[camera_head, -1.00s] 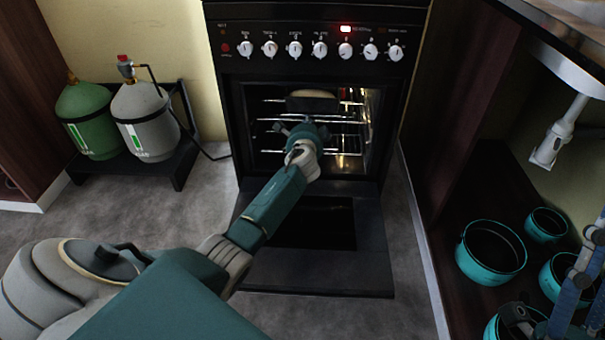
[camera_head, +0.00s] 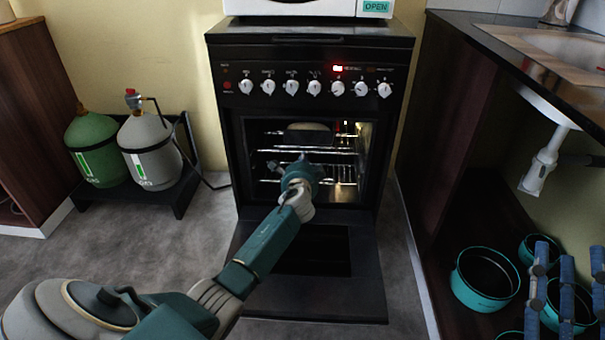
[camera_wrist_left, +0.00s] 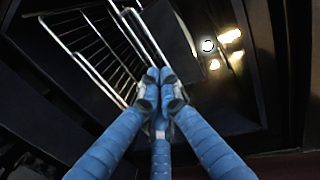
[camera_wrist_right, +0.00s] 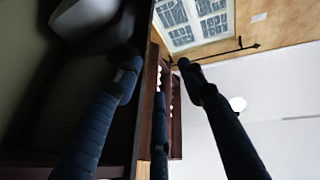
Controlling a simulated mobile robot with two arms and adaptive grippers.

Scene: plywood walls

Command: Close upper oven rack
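The black oven (camera_head: 226,160) stands ahead with its door (camera_head: 355,292) folded down. Inside, the upper rack (camera_head: 335,151) is a wire shelf, and another wire rack shows below it. I cannot tell how far the upper rack sticks out. My left gripper (camera_head: 298,172) is at the oven opening, in front of the racks. In the left wrist view its blue fingers (camera_wrist_left: 158,76) are closed together, tips close to rack wires (camera_wrist_left: 90,62); I cannot tell whether they touch. My right gripper (camera_head: 567,285) is at the lower right, fingers apart and empty in its wrist view (camera_wrist_right: 158,75).
A pale rounded thing (camera_head: 308,127) shows in the oven above the upper rack. Green (camera_head: 92,155) and grey (camera_head: 150,155) gas cylinders stand at left. Teal pots (camera_head: 486,280) stand in the open cabinet at right, below a sink pipe (camera_head: 541,170).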

